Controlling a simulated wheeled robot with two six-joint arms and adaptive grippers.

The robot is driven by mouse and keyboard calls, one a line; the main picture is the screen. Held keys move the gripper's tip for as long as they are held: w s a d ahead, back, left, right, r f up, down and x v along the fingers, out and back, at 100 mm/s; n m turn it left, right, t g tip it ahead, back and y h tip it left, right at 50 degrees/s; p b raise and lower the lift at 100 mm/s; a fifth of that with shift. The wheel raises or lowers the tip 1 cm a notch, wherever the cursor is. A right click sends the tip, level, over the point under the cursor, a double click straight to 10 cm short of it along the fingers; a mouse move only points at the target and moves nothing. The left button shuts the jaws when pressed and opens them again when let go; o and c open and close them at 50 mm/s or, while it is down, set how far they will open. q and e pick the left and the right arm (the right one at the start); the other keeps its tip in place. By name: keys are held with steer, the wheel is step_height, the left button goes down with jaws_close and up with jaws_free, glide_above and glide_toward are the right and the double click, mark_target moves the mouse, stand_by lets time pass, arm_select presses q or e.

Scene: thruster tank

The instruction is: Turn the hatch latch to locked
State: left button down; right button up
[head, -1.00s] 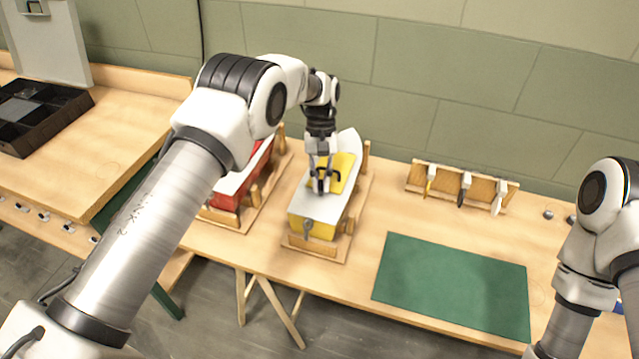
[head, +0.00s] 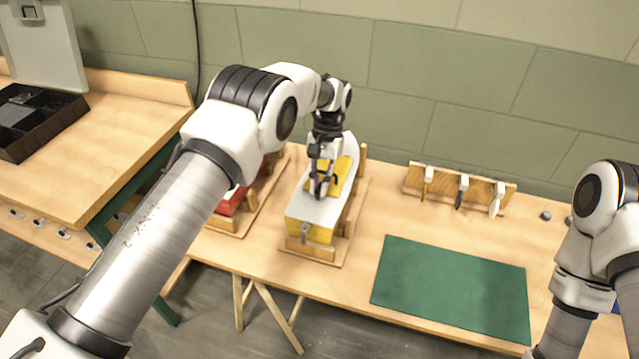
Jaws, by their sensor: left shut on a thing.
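A yellow and white boat model (head: 308,227) sits in a wooden cradle in the middle of the head view. A yellow hatch (head: 343,172) lies on its white deck. My left gripper (head: 319,193) points down over the hatch area. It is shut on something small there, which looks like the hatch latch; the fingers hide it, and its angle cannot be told. My right arm (head: 600,240) shows at the right edge; its gripper is out of the frame.
A red boat (head: 228,204) in a cradle stands left, partly behind my left arm. A green mat (head: 452,288) lies at right. A wooden rack (head: 482,190) holds several tools. A black divided tray (head: 30,135) is on the left table.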

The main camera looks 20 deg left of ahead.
arm_select(q)
steer(key=shift+s+f, duration=0.1)
steer(key=c, duration=1.2)
jaws_free()
steer(key=v, duration=0.7)
steer(key=shift+r, duration=0.25)
